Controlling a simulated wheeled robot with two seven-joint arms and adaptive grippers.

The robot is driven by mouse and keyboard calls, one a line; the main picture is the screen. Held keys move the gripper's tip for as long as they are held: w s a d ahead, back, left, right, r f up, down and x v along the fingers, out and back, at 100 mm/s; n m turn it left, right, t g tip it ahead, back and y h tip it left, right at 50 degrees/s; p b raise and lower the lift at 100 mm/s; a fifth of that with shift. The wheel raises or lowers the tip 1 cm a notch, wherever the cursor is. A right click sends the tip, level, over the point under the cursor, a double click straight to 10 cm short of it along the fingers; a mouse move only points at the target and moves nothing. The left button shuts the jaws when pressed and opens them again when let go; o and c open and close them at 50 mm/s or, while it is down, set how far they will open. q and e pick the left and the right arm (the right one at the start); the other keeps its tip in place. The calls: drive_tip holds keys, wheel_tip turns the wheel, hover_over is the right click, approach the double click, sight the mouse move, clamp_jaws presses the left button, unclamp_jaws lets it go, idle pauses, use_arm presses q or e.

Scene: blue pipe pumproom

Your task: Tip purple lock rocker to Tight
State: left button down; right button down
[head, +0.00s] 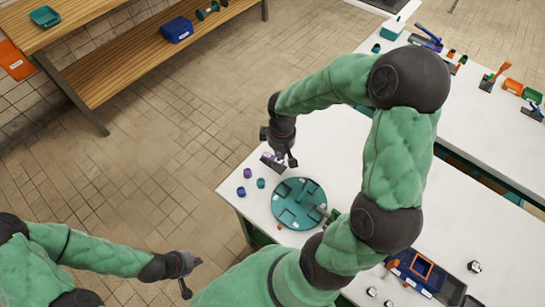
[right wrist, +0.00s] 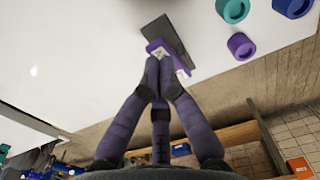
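The purple lock rocker (right wrist: 160,45) sits on a dark grey plate (right wrist: 170,32) on the white table, with small white labels whose text I cannot read. In the head view the rocker (head: 268,164) is at the table's left edge, partly hidden by my right gripper (head: 278,155). In the right wrist view my right gripper (right wrist: 160,62) has its fingertips together, at the rocker's near side; they appear to touch it. Which way the rocker is tipped is not clear. My left gripper (head: 192,278) is open and empty over the floor, away from the table.
Purple and teal round caps (head: 247,173) lie close to the rocker. A round teal tray (head: 285,188) with compartments stands beside it. A blue box with an orange frame (head: 421,268) is at lower right. A wooden bench (head: 140,50) stands apart at upper left.

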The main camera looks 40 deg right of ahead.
drive_tip(key=shift+f, duration=0.15)
idle(0.5)
drive_tip(key=shift+f+b, duration=1.4)
drive_tip(key=shift+f, duration=0.35)
wheel_tip(320, 180, up, 9)
drive_tip(key=p, duration=0.7)
drive_tip(key=shift+f, duration=0.15)
drive_tip(key=shift+f, duration=0.1)
idle(0.5)
